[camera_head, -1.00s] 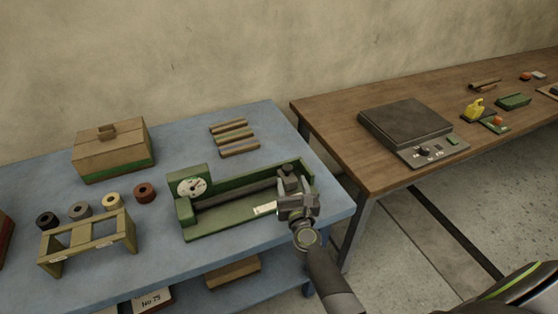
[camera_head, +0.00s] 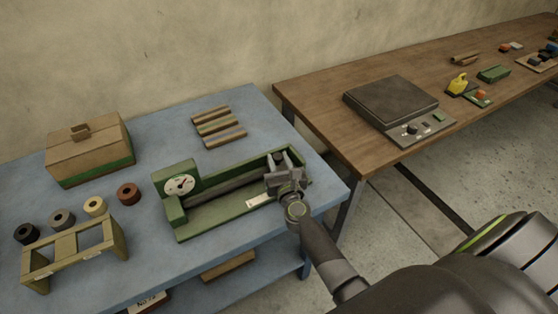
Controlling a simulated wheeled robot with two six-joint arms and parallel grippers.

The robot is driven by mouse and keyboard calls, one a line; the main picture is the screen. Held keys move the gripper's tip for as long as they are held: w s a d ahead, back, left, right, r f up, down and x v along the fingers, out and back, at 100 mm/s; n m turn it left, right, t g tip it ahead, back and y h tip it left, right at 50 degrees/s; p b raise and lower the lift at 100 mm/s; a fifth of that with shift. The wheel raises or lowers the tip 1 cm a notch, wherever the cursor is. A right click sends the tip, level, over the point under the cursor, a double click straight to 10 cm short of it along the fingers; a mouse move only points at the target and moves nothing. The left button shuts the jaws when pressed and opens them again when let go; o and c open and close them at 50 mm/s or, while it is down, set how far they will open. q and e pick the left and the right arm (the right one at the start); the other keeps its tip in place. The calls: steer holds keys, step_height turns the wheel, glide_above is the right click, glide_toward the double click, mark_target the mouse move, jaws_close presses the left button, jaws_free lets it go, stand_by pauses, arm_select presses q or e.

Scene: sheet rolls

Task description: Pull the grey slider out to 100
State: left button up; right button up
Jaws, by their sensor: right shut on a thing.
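The green measuring device (camera_head: 212,222) lies on the blue table, with a round white dial (camera_head: 179,185) at its left end. A grey bar (camera_head: 222,191) runs along its trough. A dark knob, seemingly the grey slider's (camera_head: 279,157), stands near the right end of the trough. My right gripper (camera_head: 281,176) is at that end, shut on the slider; its fingers and wrist hide much of it. The dial needle is too small to read. A pale label (camera_head: 259,201) is on the front of the device. My left gripper is not in view.
On the blue table (camera_head: 150,250) are several coloured rolls (camera_head: 128,193), a wooden rack (camera_head: 72,250), a box (camera_head: 90,152) and several rods (camera_head: 218,127). A brown table (camera_head: 330,125) with a scale (camera_head: 391,103) stands to the right, across a narrow gap.

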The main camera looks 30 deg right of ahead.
jaws_close()
steer(key=shift+d, duration=1.9)
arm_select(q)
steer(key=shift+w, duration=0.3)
arm_select(e)
steer(key=shift+o, duration=2.4)
jaws_free()
steer(key=shift+o, duration=1.2)
steer(key=shift+d, duration=0.2)
steer(key=shift+a, duration=0.1)
